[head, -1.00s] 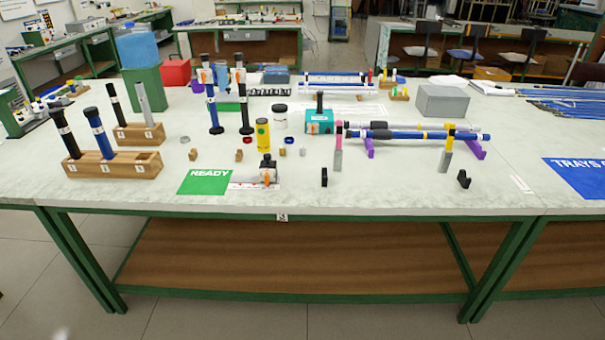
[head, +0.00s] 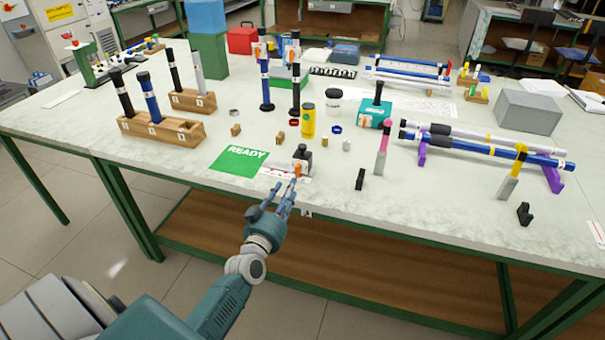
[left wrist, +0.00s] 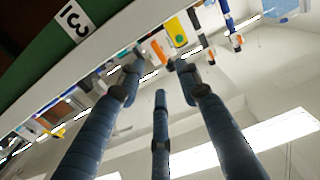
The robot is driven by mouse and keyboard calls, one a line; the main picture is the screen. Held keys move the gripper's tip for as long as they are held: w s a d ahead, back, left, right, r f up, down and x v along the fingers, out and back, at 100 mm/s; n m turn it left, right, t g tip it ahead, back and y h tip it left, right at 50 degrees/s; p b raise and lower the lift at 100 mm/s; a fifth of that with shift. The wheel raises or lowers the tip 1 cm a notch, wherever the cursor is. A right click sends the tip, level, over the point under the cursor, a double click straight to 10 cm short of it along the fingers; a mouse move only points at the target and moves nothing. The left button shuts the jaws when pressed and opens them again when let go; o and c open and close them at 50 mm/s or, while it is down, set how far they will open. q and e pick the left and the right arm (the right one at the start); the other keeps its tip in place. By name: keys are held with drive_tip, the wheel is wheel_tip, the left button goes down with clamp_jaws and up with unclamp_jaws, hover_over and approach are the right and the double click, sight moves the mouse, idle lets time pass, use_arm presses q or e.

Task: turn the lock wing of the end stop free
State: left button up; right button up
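The end stop (head: 302,156) is a small black block with an orange lock wing (head: 298,169) on its front. It sits on a white scale strip (head: 272,171) beside the green READY mat (head: 238,161). My left gripper (head: 274,195) is just in front of the table's front edge, close before the wing, with its fingers spread and empty. In the left wrist view its fingers (left wrist: 158,80) are apart, and an orange part, apparently the wing (left wrist: 158,53), shows beyond them. I cannot tell any contact with the wing. My right gripper is not in view.
A yellow cylinder (head: 308,120) and a black upright block (head: 360,179) stand near the end stop. A wooden rod rack (head: 190,133) is at the left. Rods lie on purple supports (head: 422,157) at the right. The front edge (head: 330,218) runs close below my left gripper.

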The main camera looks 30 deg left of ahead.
sight(298, 172)
use_arm(q)
drive_tip(key=x, duration=0.8)
drive_tip(key=shift+w+d+f+b, duration=0.1)
drive_tip(key=shift+b, duration=0.2)
drive_tip(key=shift+c, duration=0.3)
clamp_jaws()
